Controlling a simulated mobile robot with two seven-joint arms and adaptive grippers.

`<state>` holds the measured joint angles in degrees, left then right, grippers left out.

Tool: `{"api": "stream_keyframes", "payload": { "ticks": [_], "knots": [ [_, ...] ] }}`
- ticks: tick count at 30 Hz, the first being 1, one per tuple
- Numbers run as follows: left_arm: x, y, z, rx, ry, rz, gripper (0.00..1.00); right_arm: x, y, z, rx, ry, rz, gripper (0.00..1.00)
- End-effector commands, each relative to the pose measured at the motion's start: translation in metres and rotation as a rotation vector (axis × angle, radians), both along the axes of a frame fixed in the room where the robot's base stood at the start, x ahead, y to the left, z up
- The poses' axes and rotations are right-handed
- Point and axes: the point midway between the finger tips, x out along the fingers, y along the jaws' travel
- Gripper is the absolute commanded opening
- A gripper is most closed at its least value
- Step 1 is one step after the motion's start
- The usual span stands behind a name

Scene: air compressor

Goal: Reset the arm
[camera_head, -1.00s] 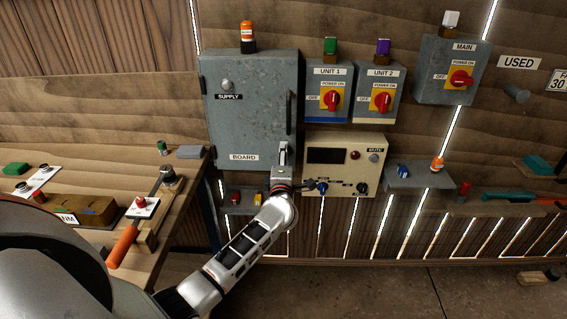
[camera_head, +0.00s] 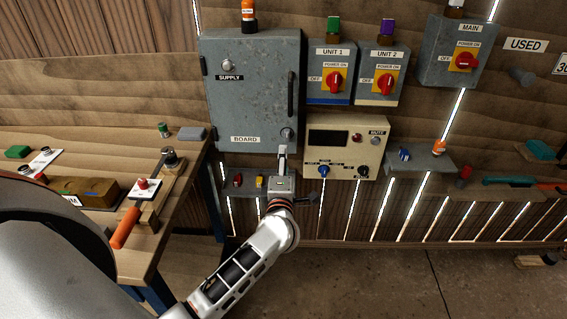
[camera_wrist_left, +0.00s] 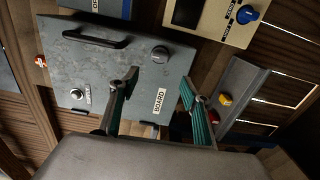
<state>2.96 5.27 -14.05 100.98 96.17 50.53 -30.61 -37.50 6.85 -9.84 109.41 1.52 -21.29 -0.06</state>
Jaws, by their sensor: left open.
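My left arm enters the head view from the bottom left. Its left gripper (camera_head: 283,160) is just below the lower right corner of the grey BOARD cabinet (camera_head: 250,90), beside the cream control box. In the left wrist view the gripper (camera_wrist_left: 158,82) has its two teal-lined fingers wide apart, with nothing between them. The cabinet (camera_wrist_left: 95,70) shows behind them, its door closed, with a dark handle (camera_wrist_left: 95,39) and a round knob (camera_wrist_left: 160,54). My right gripper is not in view.
Right of the gripper is the cream control box (camera_head: 345,125) with a screen, knobs and a MUTE button. UNIT 1 (camera_head: 331,100), UNIT 2 (camera_head: 380,99) and MAIN (camera_head: 440,75) switch boxes are on the wall. A workbench (camera_head: 135,250) stands at left.

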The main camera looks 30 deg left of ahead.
Motion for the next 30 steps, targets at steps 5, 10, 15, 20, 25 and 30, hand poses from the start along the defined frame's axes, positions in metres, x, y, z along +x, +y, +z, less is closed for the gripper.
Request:
{"api": "stream_keyframes", "payload": {
  "ticks": [5, 10, 15, 20, 25, 30],
  "knots": [
    [0.0, 0.0, 0.0, 0.0, 0.0, 0.0, 0.47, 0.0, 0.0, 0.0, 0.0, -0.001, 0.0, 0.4],
    [0.0, 0.0, 0.0, 0.0, -0.001, 0.0, 0.47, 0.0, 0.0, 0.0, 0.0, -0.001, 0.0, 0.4],
    [-0.011, -0.006, 0.0, 0.104, -0.01, -0.03, 0.47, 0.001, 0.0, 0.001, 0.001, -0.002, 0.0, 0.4],
    [-0.041, -0.037, -0.005, 0.407, -0.012, -0.154, 0.47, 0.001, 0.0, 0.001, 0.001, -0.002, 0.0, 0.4],
    [-0.086, -0.093, -0.045, 0.787, 0.066, -0.371, 0.47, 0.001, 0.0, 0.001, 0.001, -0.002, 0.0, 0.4],
    [-0.147, -0.137, -0.123, 1.136, 0.239, -0.623, 0.47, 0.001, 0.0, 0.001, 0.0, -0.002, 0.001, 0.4]
  ]
}}
